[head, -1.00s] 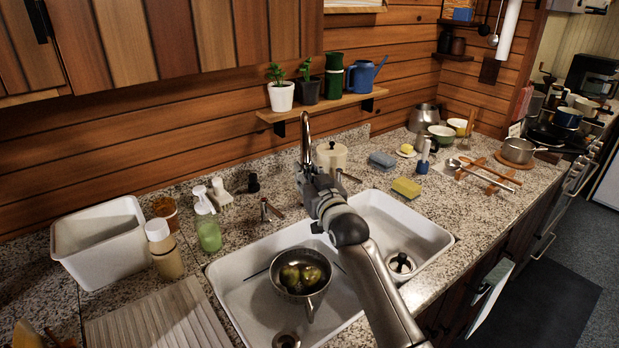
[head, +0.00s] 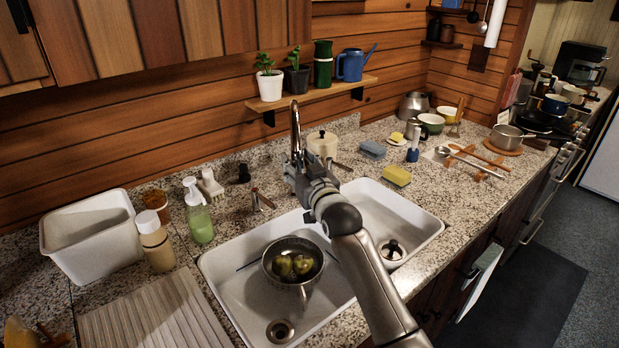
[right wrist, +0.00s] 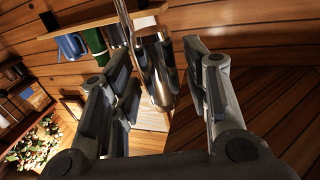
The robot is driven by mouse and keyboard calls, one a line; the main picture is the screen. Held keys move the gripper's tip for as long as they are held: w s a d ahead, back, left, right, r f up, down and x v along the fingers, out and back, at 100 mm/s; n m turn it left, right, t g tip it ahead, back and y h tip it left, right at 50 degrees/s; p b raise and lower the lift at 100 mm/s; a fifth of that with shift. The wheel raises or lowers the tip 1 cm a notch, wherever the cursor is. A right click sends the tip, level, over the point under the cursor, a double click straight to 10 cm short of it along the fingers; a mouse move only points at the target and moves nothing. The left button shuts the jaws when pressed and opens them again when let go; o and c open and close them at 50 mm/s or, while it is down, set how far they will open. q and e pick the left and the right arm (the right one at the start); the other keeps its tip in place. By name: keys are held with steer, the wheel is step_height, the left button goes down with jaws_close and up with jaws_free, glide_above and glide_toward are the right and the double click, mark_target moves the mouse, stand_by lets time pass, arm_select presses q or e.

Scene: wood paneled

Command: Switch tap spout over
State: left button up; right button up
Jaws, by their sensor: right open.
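The chrome tap (head: 295,122) stands at the back of the double sink (head: 404,262), and its curved top rises above my right gripper (head: 296,168). In the right wrist view, the shiny tap spout (right wrist: 156,68) lies between the two fingers of my right gripper (right wrist: 162,78). The fingers are open, with a gap on each side of the spout. In the head view, the gripper and wrist hide the lower spout, so I cannot tell which basin its outlet is over. My left gripper is not in view.
A metal strainer (head: 285,276) with yellow-green fruit sits in the left basin. A soap bottle (head: 199,222), a white tub (head: 90,238) and a lidded jar (head: 322,144) stand around the sink. A shelf (head: 318,94) with plants is above. The right basin is mostly clear.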

steer(key=v, duration=1.1)
steer(key=shift+s, duration=0.15)
steer(key=shift+d+r, duration=0.1)
steer(key=shift+r, duration=0.05)
